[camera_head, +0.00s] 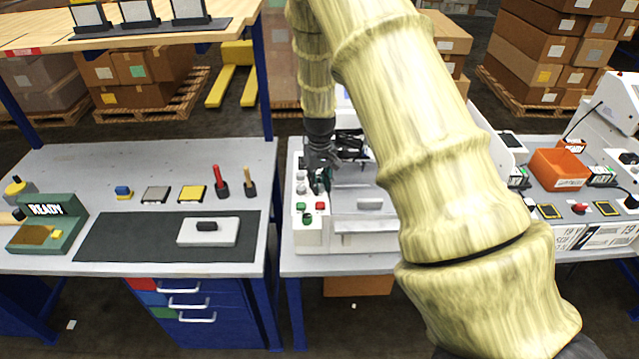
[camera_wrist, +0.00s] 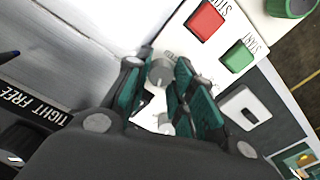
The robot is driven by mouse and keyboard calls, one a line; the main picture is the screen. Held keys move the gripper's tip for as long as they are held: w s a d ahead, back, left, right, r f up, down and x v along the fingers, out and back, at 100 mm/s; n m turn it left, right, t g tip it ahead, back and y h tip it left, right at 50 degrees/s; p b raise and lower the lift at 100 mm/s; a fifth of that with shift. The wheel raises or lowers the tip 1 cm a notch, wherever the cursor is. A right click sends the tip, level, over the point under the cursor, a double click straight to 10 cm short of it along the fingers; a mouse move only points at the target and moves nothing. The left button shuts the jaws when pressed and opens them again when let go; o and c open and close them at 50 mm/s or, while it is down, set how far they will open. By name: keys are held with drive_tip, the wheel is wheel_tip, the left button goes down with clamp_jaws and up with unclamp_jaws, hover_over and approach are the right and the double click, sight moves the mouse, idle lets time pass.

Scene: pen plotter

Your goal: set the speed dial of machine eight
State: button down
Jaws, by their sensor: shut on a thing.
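The machine (camera_head: 370,205) stands on the middle bench, partly hidden by my arm, and I cannot read its number. My gripper (camera_head: 320,187) points down at the control strip on its left side. In the wrist view my gripper (camera_wrist: 162,75) has its green-padded fingers on both sides of a small grey dial (camera_wrist: 160,72), shut on it. A second light knob (camera_wrist: 166,124) shows between the fingers, closer to the palm. The dial's label is mostly covered and its setting is not readable. The red STOP button (camera_wrist: 207,20) and green START button (camera_wrist: 238,56) are beside the fingers.
A green knob (camera_wrist: 290,5) sits past the buttons. A TIGHT/FREE label (camera_wrist: 30,103) is at the left of the wrist view. The left bench holds a dark mat (camera_head: 140,240) and a green READY stand (camera_head: 62,228). An orange bin (camera_head: 558,170) is on the right.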

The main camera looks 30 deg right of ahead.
drive_tip(key=shift+s+m, duration=0.1)
drive_tip(key=shift+m, duration=4.4)
drive_tip(key=c, duration=1.5)
unclamp_jaws()
drive_tip(key=shift+s+a+r, duration=0.1)
drive_tip(key=shift+r, duration=0.05)
drive_tip(key=shift+b, duration=0.3)
